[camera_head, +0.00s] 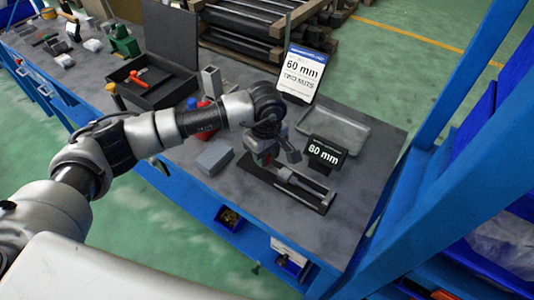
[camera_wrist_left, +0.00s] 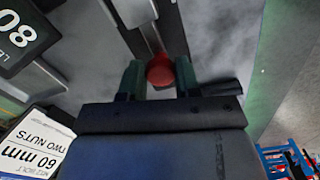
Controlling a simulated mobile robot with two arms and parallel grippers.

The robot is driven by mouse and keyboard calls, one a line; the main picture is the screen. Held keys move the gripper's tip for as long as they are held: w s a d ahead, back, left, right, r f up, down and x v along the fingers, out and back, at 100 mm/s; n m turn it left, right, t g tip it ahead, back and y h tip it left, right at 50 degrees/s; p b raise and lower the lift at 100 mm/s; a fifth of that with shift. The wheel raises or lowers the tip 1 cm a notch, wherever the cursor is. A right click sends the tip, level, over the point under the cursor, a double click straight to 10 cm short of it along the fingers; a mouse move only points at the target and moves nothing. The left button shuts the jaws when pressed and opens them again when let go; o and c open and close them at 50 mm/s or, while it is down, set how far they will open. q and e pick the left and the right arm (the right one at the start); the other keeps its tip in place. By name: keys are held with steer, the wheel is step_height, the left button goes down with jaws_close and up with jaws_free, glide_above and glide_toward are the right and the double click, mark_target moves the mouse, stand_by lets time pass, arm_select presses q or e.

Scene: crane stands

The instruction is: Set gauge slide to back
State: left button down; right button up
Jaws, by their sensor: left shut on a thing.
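The gauge (camera_head: 315,198) is a dark rail with a grey slide (camera_head: 300,182) on the bench, right of my left gripper. My left gripper (camera_head: 265,158) is at the rail's upper-left end, seen from above. In the left wrist view, its two green fingers stand on either side of a red round knob (camera_wrist_left: 160,70) and are shut on it. The rail (camera_wrist_left: 170,28) runs away beyond the knob. A small black sign (camera_head: 325,155) by the gauge appears to read 80 mm; it also shows in the left wrist view (camera_wrist_left: 20,35). My right gripper is not in view.
A white card (camera_head: 300,73) reading 60 mm, two nuts, stands behind a grey tray (camera_head: 335,128). A grey block (camera_head: 214,157), red items (camera_head: 200,122) and an open black case (camera_head: 155,85) lie left. A blue post (camera_head: 455,180) rises at the right.

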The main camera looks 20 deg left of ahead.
arm_select(q)
steer(key=shift+w+a+f+b, duration=0.1)
steer(key=shift+w+a+b, duration=0.15)
steer(key=shift+a+b, duration=0.3)
steer(key=shift+w+a+f+b, duration=0.1)
steer(key=shift+w+a+b, duration=0.15)
steer(key=shift+a, duration=0.35)
steer(key=shift+a+r, duration=0.15)
steer(key=shift+a, duration=0.15)
steer(key=shift+r, duration=0.15)
steer(key=c, duration=0.8)
jaws_free()
steer(key=shift+a, duration=0.1)
steer(key=shift+r, duration=0.1)
step_height(320, 180, up, 10)
steer(key=shift+r+b, duration=0.25)
steer(key=shift+b, duration=0.85)
